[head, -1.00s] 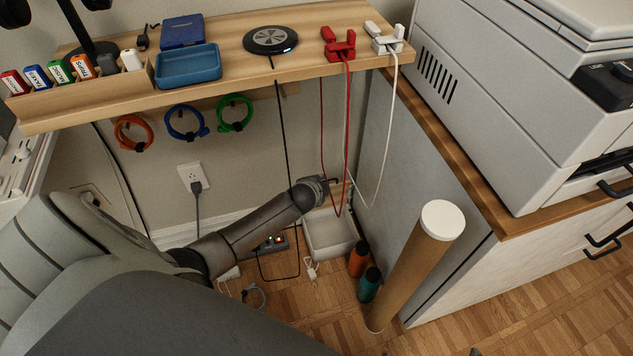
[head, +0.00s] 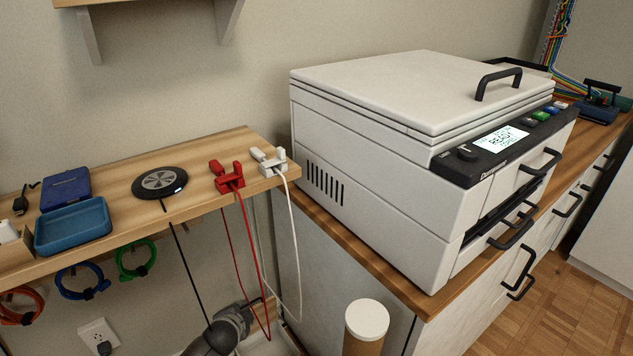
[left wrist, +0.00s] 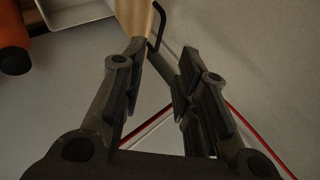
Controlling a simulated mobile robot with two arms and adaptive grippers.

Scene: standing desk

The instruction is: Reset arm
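My left arm (head: 225,332) comes up from the bottom edge of the head view, below the desk edge. Its gripper (head: 254,304) is small and partly hidden there, close to the hanging red cable (head: 252,255). In the left wrist view the left gripper (left wrist: 160,62) has its fingers apart, with nothing seen held between them. A red cable and a white cable pass behind its fingers. A black hook (left wrist: 157,25) on a wooden piece (left wrist: 133,17) is just beyond the fingertips. My right gripper is not in view.
The wooden desk (head: 110,203) holds a blue tray (head: 73,228), a charging pad (head: 160,183), a red holder (head: 227,176) and a white holder (head: 269,161). A large printer (head: 370,190) stands at right. A capped cardboard tube (head: 366,322) stands near the arm.

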